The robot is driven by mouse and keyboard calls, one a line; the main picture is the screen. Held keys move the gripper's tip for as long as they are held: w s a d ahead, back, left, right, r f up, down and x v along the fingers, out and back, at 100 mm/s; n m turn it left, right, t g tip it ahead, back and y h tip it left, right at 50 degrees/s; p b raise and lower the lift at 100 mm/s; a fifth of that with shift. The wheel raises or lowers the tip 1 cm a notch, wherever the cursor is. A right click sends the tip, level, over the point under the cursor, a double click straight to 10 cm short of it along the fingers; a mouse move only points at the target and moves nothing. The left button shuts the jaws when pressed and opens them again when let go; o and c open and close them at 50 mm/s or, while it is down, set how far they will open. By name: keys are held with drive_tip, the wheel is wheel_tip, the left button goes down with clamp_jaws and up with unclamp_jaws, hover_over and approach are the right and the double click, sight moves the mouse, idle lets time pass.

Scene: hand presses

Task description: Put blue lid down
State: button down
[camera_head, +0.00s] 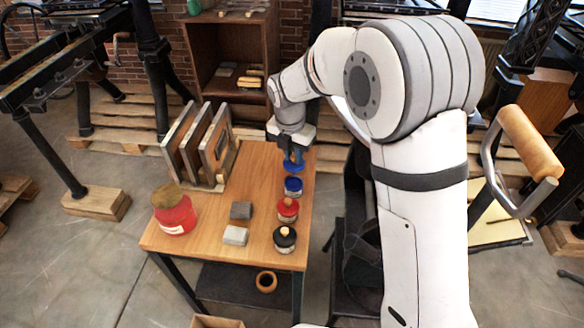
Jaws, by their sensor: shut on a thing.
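My gripper (292,158) is at the far right of the small wooden table (259,190), pointing down. It is shut on the blue lid (293,167), which is small and partly hidden by the fingers. Just in front of the lid is the blue jar (293,187), which looks open, with blue inside. From this angle I cannot tell how high the lid is above the tabletop.
A red jar (287,211) and a black jar (285,241) stand in a row along the right edge. Tabletop between rack and jars is clear.

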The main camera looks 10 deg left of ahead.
drive_tip(key=shift+a+r, duration=0.3)
drive_tip(key=shift+r, duration=0.2)
drive_tip(key=b, duration=0.4)
hover_over(259, 188)
wheel_tip(259, 188, down, 4)
drive_tip(key=shift+m, duration=0.4)
drive_tip(key=f, duration=0.4)
drive_tip(key=shift+s+f, duration=0.2)
drive_tip(key=shift+f, duration=2.25)
drive_tip(key=shift+f, duration=0.2)
drive_tip(key=c, duration=1.4)
unclamp_jaws()
drive_tip(key=shift+o, duration=0.4)
drive_tip(key=shift+r, duration=0.1)
